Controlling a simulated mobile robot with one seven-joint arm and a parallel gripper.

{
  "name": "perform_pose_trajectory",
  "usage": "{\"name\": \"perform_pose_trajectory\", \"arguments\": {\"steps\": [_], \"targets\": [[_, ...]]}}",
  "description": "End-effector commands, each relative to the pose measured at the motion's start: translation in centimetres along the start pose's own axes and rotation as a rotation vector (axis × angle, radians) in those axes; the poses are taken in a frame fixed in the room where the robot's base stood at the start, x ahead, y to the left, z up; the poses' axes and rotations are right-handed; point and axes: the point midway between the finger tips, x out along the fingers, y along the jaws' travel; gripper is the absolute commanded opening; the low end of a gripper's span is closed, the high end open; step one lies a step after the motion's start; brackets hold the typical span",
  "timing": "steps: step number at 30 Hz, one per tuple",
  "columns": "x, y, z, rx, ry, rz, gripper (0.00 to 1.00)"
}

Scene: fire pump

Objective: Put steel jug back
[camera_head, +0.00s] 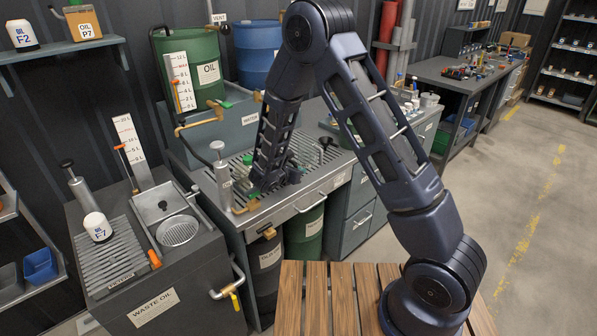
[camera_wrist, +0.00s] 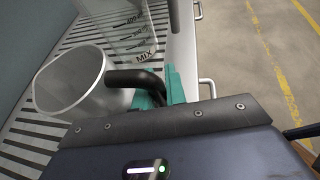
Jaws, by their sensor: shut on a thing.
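The steel jug (camera_wrist: 72,86), a pale grey open-topped vessel with a black bent handle (camera_wrist: 136,79), is at the left of the wrist view. My gripper's teal fingers (camera_wrist: 160,88) are shut on that handle, and the jug hangs beside them over the slatted grate. Whether its base touches the grate is hidden. In the head view my gripper (camera_head: 268,187) is low over the slatted bench under the green drum. My arm hides the jug there.
A clear measuring container marked MIX (camera_wrist: 135,25) stands close behind the jug. The slatted bench (camera_head: 305,165) also carries a grey pump (camera_head: 222,175) and brass taps. A green oil drum (camera_head: 190,65) and a blue drum (camera_head: 257,50) stand behind. Open floor lies right.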

Motion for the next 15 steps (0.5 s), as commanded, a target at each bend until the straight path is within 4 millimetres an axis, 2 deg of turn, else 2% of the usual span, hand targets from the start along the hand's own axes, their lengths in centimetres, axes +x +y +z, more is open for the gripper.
{"name": "perform_pose_trajectory", "arguments": {"steps": [9, 10, 12, 15], "targets": [[0.1, 0.02, -0.21, 0.0, 0.0, 0.0, 0.0], [0.08, 0.02, -0.18, 0.0, 0.0, 0.0, 0.19], [0.07, 0.02, -0.16, 0.0, 0.0, 0.0, 0.33], [0.07, 0.02, -0.16, 0.0, 0.0, 0.0, 0.35]]}}
